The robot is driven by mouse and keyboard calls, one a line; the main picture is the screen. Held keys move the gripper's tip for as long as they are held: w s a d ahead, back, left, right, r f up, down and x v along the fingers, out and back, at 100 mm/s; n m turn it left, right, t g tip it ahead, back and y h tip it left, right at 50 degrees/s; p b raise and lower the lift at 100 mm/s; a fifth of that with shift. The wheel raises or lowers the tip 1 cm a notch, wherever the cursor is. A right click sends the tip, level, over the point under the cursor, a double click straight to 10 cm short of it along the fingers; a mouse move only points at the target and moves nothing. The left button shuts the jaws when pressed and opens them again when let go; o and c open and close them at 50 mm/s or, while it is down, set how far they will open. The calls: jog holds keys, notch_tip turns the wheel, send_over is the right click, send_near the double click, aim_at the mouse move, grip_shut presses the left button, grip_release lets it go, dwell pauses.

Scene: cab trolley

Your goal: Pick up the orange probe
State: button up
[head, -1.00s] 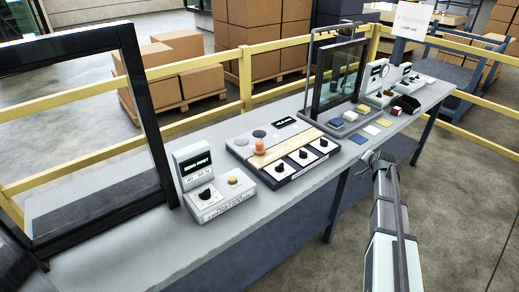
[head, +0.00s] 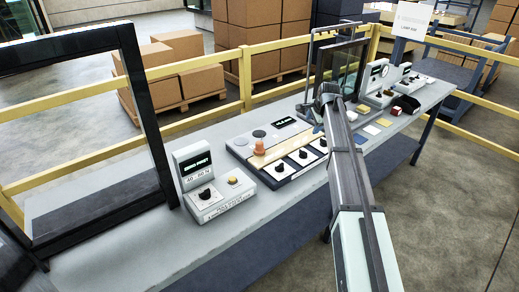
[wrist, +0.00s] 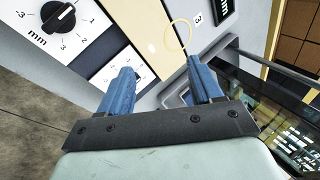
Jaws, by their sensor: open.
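The orange probe (head: 259,147) stands upright on the beige strip of the grey control panel (head: 240,146) in the head view. My gripper (head: 318,112) is to the right of the probe, over the panel's right end near the glass-panelled stand, and apart from the probe. In the wrist view my gripper (wrist: 160,72) has its two blue fingers spread with nothing between them. The panel's face (wrist: 100,22) with a black knob shows beyond the fingers. The probe does not show in the wrist view.
A white meter box (head: 213,185) stands left of the panel. The glass-panelled stand (head: 312,60) rises close by my gripper. Small coloured blocks and more instruments (head: 383,82) are at the right. A black frame (head: 150,120) stands at the left. The front bench edge is clear.

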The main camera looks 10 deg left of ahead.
jog(key=s+a+r+m+g+h, duration=0.1)
jog(key=s+a+r+m+g, duration=0.3)
jog(key=a, duration=0.7)
jog(key=s+a+r+m+g+h, duration=0.15)
jog(key=s+a+r, duration=0.3)
jog(key=a, duration=0.65)
send_over(259, 142)
jog(key=shift+n+y, duration=0.25)
jog(key=shift+y, duration=0.2)
notch_tip(259, 142, down, 9)
jog(key=shift+a+r, duration=0.1)
jog(key=shift+d+f, duration=0.2)
jog(key=shift+f, duration=2.4)
grip_shut()
